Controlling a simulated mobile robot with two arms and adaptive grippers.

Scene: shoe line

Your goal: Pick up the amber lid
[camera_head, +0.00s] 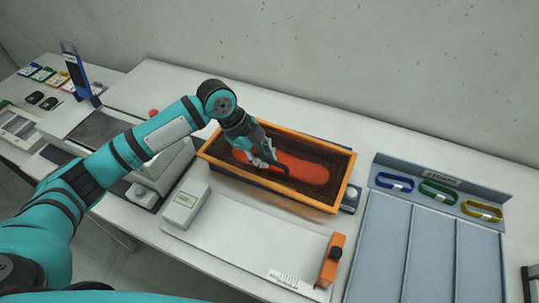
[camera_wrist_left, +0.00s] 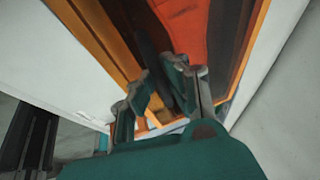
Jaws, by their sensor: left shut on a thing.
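The amber lid (camera_head: 268,187) is a rectangular orange-amber frame on the table. Its rim also shows in the left wrist view (camera_wrist_left: 99,44). An orange-red shoe sole (camera_head: 302,171) shows inside the frame, partly hidden by my gripper. My left gripper (camera_head: 271,160) is over the left-middle part of the frame, shut on a dark bar that looks like the lid's handle. The fingers show close up in the left wrist view (camera_wrist_left: 166,87), on either side of the bar; the exact contact is dark. My right gripper is not in view.
An orange-and-black device (camera_head: 331,260) sits on the white plate (camera_head: 245,243). A blue-grey tray (camera_head: 430,250) with several coloured loops is at right. Grey equipment (camera_head: 97,128) stands left.

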